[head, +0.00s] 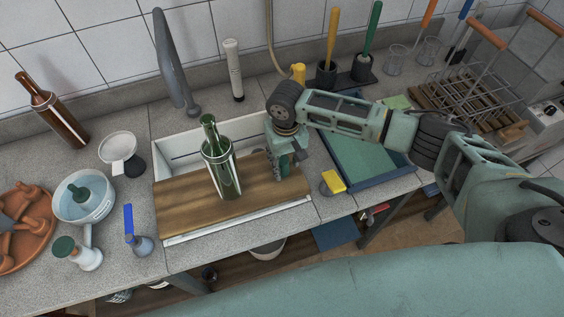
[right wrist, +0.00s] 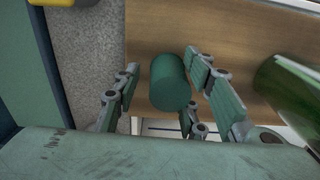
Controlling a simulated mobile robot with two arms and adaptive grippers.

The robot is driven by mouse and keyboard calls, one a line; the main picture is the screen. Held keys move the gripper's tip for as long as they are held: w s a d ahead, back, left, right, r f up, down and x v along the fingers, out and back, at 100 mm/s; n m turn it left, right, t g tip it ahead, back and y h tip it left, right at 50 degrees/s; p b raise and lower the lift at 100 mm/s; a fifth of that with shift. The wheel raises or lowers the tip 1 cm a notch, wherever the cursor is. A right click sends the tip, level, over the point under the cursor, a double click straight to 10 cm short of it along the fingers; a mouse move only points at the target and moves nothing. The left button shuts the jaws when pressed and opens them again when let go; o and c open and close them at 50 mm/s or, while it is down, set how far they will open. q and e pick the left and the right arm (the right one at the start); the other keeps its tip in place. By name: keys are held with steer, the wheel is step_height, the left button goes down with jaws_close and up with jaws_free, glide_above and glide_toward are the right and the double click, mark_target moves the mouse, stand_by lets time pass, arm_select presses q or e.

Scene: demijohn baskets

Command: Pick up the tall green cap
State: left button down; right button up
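The tall green cap (right wrist: 170,84) is a plain dark green cylinder. In the right wrist view it is over the wooden board (right wrist: 145,40), between the fingers of my right gripper (right wrist: 166,92). The fingers are open; a gap shows on the cap's left side, and the right finger is close to it. In the head view my right gripper (head: 284,163) points down at the board's right end, and I cannot make out the cap apart from it. My left gripper is not in view.
A green bottle (head: 220,167) stands on the board over the sink, left of my right gripper; its side shows in the right wrist view (right wrist: 288,92). A blue tray (head: 365,160) and yellow sponge (head: 333,181) lie to the right. A bowl (head: 85,208) and brown bottle (head: 60,118) are left.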

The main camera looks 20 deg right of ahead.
mark_target(286, 161)
steer(key=shift+c, duration=1.3)
steer(key=c, duration=0.6)
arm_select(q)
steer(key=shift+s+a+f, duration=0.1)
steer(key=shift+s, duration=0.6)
arm_select(e)
steer(key=shift+r, duration=0.2)
